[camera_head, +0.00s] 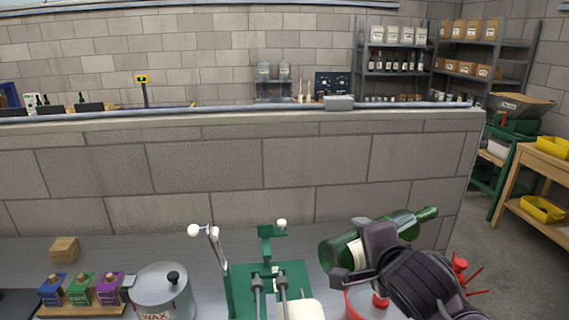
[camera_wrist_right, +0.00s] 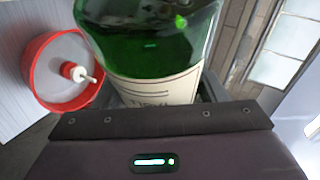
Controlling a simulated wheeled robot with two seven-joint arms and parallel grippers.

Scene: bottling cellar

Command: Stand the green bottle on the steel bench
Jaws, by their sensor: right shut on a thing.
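The green bottle (camera_head: 334,252) is in my right gripper (camera_head: 368,258), which is shut around its labelled body. The bottle lies tilted close to level, with its neck pointing right and slightly up. It is held above the right end of the steel bench (camera_head: 210,246) and looks clear of it. In the right wrist view the green glass (camera_wrist_right: 150,40) and cream label (camera_wrist_right: 155,88) fill the space in front of the gripper; the fingertips are mostly hidden. My left gripper is not in view.
A red-rimmed round device (camera_head: 352,305) sits below the bottle. A green lever machine (camera_head: 245,285) stands left of it. Farther left are a wax pot (camera_head: 163,295), a rack of coloured boxes (camera_head: 80,308) and a wooden block (camera_head: 64,250). A block wall (camera_head: 200,180) rises behind the bench.

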